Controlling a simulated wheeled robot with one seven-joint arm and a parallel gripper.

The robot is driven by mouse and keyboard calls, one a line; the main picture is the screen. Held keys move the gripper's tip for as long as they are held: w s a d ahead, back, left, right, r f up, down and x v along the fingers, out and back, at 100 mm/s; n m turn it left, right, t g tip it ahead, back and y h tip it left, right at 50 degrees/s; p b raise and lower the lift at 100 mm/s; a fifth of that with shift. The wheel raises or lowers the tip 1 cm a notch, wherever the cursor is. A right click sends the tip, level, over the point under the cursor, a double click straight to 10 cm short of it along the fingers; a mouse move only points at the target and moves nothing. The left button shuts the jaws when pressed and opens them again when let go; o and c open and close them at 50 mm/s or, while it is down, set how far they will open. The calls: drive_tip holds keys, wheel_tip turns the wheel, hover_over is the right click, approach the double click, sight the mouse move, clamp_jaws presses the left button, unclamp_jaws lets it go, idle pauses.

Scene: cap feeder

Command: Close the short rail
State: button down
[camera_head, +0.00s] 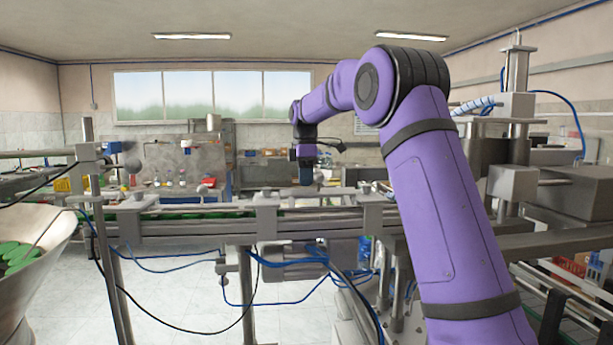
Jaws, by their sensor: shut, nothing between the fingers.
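My purple arm reaches forward from the right and bends down, so my gripper (306,176) points down just above the far side of the conveyor (200,228). The gripper is small in this view and looks shut and empty. A short grey rail section (325,191) runs along the conveyor between two bracket blocks, just below and beside the gripper tip. It looks like the short rail, but I cannot tell whether it is open or closed. I also cannot tell whether the gripper touches it.
Green caps lie in the metal hopper (18,256) at the left, and more green shows along the conveyor channel. Bracket blocks (266,199) stand up along the conveyor. Blue hoses (180,268) hang below it. Machinery (515,185) fills the right side. A cluttered bench stands behind.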

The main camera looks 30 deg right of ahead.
drive_tip(key=shift+w+d+f, duration=0.2)
drive_tip(key=shift+w+f, duration=0.3)
drive_tip(key=shift+f, duration=0.3)
drive_tip(key=shift+w+d+f, duration=0.2)
drive_tip(key=shift+w+f, duration=0.25)
drive_tip(key=shift+f, duration=0.3)
drive_tip(key=shift+w+d+f, duration=0.15)
drive_tip(key=shift+w+f, duration=0.05)
drive_tip(key=shift+f, duration=0.75)
wheel_tip(320, 180, up, 10)
drive_tip(key=w, duration=0.1)
drive_tip(key=s+a+r+m+t, duration=0.1)
drive_tip(key=s+a+r+m, duration=0.3)
drive_tip(key=s, duration=0.5)
drive_tip(key=s+a+f+m+t, duration=0.2)
drive_tip(key=s+a+m, duration=0.15)
drive_tip(key=s, duration=0.85)
drive_tip(key=s+a+f+m+t, duration=0.2)
drive_tip(key=s+a, duration=0.3)
drive_tip(key=s, duration=0.7)
drive_tip(key=s+a+f+m+t, duration=0.1)
drive_tip(key=s+f+m, duration=0.3)
drive_tip(key=s+f, duration=0.5)
drive_tip(key=s, duration=0.3)
drive_tip(key=shift+s, duration=0.15)
